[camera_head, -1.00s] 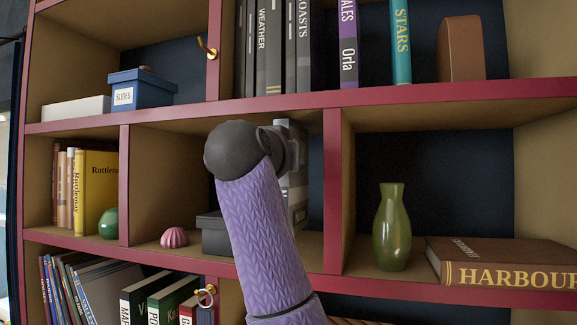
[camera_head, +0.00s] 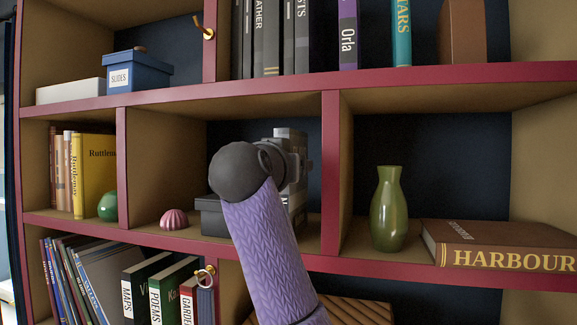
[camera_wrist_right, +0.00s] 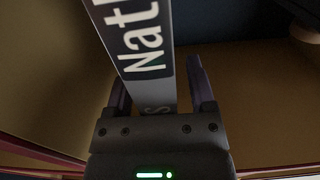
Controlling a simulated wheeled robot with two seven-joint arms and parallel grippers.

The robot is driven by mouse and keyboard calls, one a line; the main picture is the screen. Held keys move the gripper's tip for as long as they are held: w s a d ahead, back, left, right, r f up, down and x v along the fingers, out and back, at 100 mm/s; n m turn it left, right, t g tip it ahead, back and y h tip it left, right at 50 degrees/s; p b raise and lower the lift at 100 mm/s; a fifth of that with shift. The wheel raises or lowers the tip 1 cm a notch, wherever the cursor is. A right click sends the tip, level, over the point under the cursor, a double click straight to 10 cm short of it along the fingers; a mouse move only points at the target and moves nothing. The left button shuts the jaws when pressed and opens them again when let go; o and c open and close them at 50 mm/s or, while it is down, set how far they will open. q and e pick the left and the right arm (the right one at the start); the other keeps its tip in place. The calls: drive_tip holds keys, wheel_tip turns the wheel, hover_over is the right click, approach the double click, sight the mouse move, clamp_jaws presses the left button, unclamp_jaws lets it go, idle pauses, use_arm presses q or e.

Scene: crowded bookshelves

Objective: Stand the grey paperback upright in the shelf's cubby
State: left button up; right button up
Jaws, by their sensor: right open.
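The grey paperback (camera_wrist_right: 148,45) shows in the right wrist view as a grey spine with a dark band and white letters "Nat". It stands between the two fingers of my right gripper (camera_wrist_right: 160,85). The fingers are apart, with a visible gap between the book and the right finger. In the head view my right arm reaches into the middle cubby (camera_head: 168,130) and hides most of the book. I cannot tell there whether the book rests on the cubby floor. My left gripper is in neither view.
A dark grey box (camera_head: 213,217) and a pink ribbed object (camera_head: 174,218) sit in the same cubby. The cubby to the right holds a green vase (camera_head: 389,210) and a lying brown book (camera_head: 500,245). A red divider (camera_head: 330,170) separates them.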

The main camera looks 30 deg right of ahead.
drive_tip(key=b+v, duration=0.4)
drive_tip(key=v, duration=0.8)
drive_tip(key=shift+r+b, duration=0.15)
drive_tip(key=shift+b, duration=0.15)
